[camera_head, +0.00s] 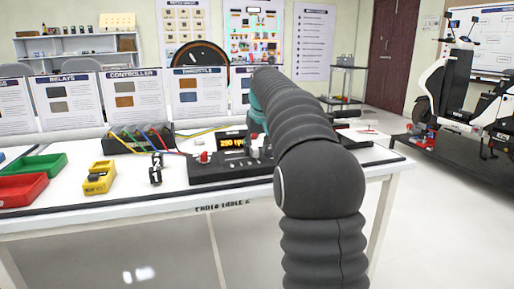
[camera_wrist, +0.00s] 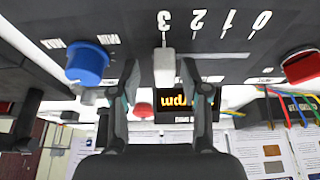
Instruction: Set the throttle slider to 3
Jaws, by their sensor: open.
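The throttle slider's pale grey knob (camera_wrist: 165,68) shows in the upside-down wrist view, just below the printed "3" on the dark panel (camera_wrist: 225,62). It appears lined up with the 3 mark; marks 2, 1 and 0 run off to the right. My gripper (camera_wrist: 161,74) is open, with one finger on each side of the knob and visible gaps between. In the head view the rig (camera_head: 225,174) sits on the white table with a lit orange display (camera_head: 233,142). My arm hides the slider and fingers there.
A blue knob (camera_wrist: 88,62) stands close to my gripper's left finger in the wrist view. A red knob (camera_wrist: 300,66) is at far right and a red button (camera_wrist: 143,110) lies beyond.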

